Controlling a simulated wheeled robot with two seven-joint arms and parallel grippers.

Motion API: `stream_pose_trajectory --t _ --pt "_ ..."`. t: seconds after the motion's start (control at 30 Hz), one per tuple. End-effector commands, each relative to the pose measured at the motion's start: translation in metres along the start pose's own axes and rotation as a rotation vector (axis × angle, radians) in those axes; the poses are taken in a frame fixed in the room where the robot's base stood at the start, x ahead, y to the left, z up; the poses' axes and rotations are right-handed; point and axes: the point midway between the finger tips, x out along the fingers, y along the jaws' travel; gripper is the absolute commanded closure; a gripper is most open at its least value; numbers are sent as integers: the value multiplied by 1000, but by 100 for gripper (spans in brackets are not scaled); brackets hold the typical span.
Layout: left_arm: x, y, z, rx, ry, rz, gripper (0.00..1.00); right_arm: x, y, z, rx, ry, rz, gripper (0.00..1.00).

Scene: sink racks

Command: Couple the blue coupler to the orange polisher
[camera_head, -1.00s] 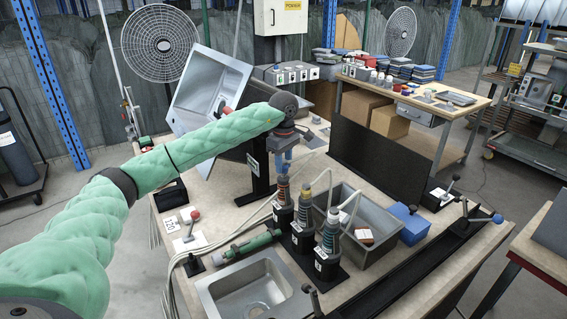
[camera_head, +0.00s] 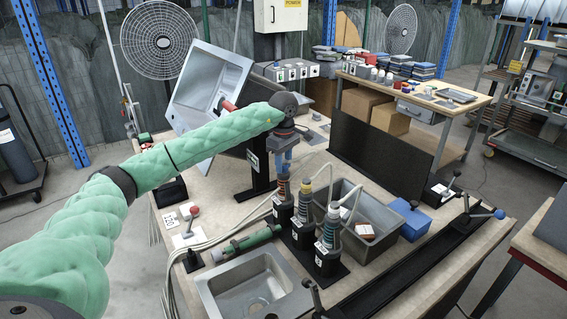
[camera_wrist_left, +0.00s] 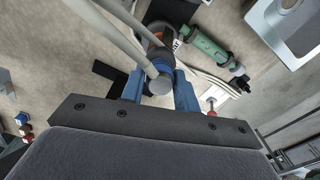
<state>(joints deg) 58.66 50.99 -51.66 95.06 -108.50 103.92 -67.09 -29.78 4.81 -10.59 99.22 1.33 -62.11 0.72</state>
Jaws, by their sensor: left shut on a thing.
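My left gripper (camera_head: 283,166) has blue fingers and points down over the leftmost of three upright tools in black holders. In the left wrist view the gripper (camera_wrist_left: 160,92) is shut on a grey, round-ended piece with a bluish collar, which I take for the blue coupler (camera_wrist_left: 159,81). My right gripper is not in view.
A yellow-ringed tool (camera_head: 304,200) and a white-topped tool (camera_head: 330,225) stand close on the right, with hoses. A green tool (camera_head: 252,240) lies in front. A metal sink (camera_head: 222,284), a grey bin (camera_head: 345,190) and a blue box (camera_head: 412,222) crowd the bench.

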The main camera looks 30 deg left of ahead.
Motion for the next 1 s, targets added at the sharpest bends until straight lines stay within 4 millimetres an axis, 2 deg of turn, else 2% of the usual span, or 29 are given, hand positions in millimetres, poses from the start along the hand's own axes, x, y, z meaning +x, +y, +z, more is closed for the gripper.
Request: stream_pose_trajectory --t 0.07,0.1,0.2,0.57,1.0 --pt "3 0 0 0 0 -1 92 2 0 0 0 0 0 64" --pt "2 0 0 0 0 -1 61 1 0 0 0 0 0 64" --pt "2 0 0 0 0 -1 44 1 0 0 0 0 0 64" --pt "-2 0 0 0 0 1 44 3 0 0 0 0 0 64" --pt "-59 1 0 0 0 0 44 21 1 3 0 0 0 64"
